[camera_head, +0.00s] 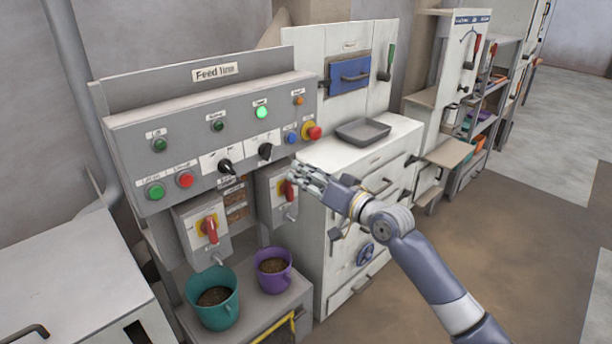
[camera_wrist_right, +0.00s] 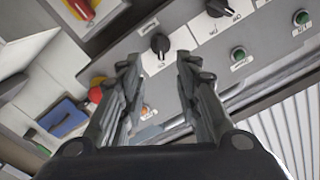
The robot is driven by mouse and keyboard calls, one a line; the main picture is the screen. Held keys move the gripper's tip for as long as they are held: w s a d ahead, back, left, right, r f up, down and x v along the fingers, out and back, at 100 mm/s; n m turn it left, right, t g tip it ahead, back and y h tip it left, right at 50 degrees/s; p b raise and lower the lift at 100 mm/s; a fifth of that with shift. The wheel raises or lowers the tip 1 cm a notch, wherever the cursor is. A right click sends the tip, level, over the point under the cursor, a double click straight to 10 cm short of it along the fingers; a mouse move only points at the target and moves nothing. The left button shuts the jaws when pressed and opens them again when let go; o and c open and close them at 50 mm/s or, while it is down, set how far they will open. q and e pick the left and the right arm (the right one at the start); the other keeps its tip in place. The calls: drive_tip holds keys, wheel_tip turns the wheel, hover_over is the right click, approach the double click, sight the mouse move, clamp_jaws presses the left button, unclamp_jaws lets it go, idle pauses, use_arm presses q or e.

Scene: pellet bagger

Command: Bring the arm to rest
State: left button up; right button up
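My right gripper (camera_head: 306,178) is in front of the grey feed control panel (camera_head: 205,95), close to the right red-handled switch box (camera_head: 279,195). In the right wrist view its two fingers (camera_wrist_right: 156,95) stand apart with nothing between them, and the panel with its black knobs (camera_wrist_right: 160,44) shows beyond. My right arm (camera_head: 420,262) reaches in from the lower right. My left gripper is in neither view.
A teal bucket (camera_head: 215,312) and a purple bucket (camera_head: 273,285), both with brown pellets, stand on a low shelf below the switch boxes. A white cabinet (camera_head: 345,215) with a grey tray (camera_head: 363,131) stands right. Open floor (camera_head: 520,240) lies farther right.

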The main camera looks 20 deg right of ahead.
idle(0.4)
drive_tip(key=s+d+f+m+g+h, duration=0.1)
drive_tip(key=d+f+g+h, duration=0.1)
drive_tip(key=f, duration=1.1)
drive_tip(key=s+d+f+g+h, duration=0.1)
drive_tip(key=d+f+g+h, duration=0.1)
drive_tip(key=f, duration=1.1)
drive_tip(key=s+f+g+h, duration=0.1)
drive_tip(key=s+f, duration=0.3)
drive_tip(key=f, duration=0.3)
drive_tip(key=s+f+g, duration=0.2)
drive_tip(key=s+f, duration=0.2)
drive_tip(key=f, duration=0.4)
drive_tip(key=s+f+g+h, duration=0.1)
drive_tip(key=s+f, duration=0.4)
drive_tip(key=f, duration=0.2)
drive_tip(key=s+a+f+n+g, duration=0.2)
drive_tip(key=s+f+n+g, duration=0.15)
drive_tip(key=s+f, duration=1.45)
drive_tip(key=s+a+f+n+g, duration=0.1)
drive_tip(key=s+a+f+g, duration=0.1)
drive_tip(key=s, duration=1)
drive_tip(key=s+a+f+n+g, duration=0.1)
drive_tip(key=s+a+f+g, duration=0.1)
drive_tip(key=s, duration=1.1)
drive_tip(key=shift+s+a+f, duration=0.25)
drive_tip(key=shift+a+f, duration=0.3)
drive_tip(key=shift+a, duration=0.05)
